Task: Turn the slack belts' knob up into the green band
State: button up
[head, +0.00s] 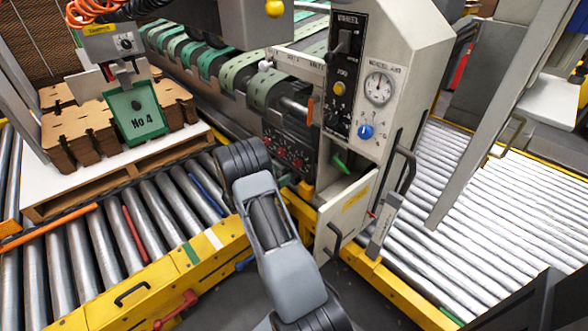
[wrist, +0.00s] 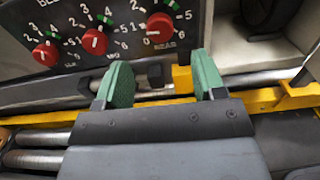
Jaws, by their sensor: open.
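Three red knobs sit in a row on a dark panel in the wrist view: a left knob (wrist: 45,54), a middle knob (wrist: 95,42) and a right knob (wrist: 160,27). Each has a white numbered dial with a small green band. White pointer marks show on the knobs, but their exact readings are unclear. The panel (head: 284,144) is small in the head view, beyond my arm. My gripper (wrist: 163,78) is open and empty, its two green-padded fingers apart, just below the right knob in the picture. The head view does not show the fingers clearly.
A grey cabinet (head: 408,48) with dials and a blue knob (head: 365,131) stands right of the panel. Its open door (head: 346,209) juts out near my arm. A yellow rail (wrist: 50,117) runs below the panel. Green belts (head: 213,62) lie behind; rollers (head: 500,200) flank both sides.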

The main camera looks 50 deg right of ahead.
aim_at(295, 165)
jog(key=d, duration=0.2)
jog(key=d+b, duration=0.1)
jog(key=d, duration=0.4)
jog(key=shift+s+d, duration=0.25)
jog(key=c, duration=0.9)
jog(key=shift+b, duration=0.3)
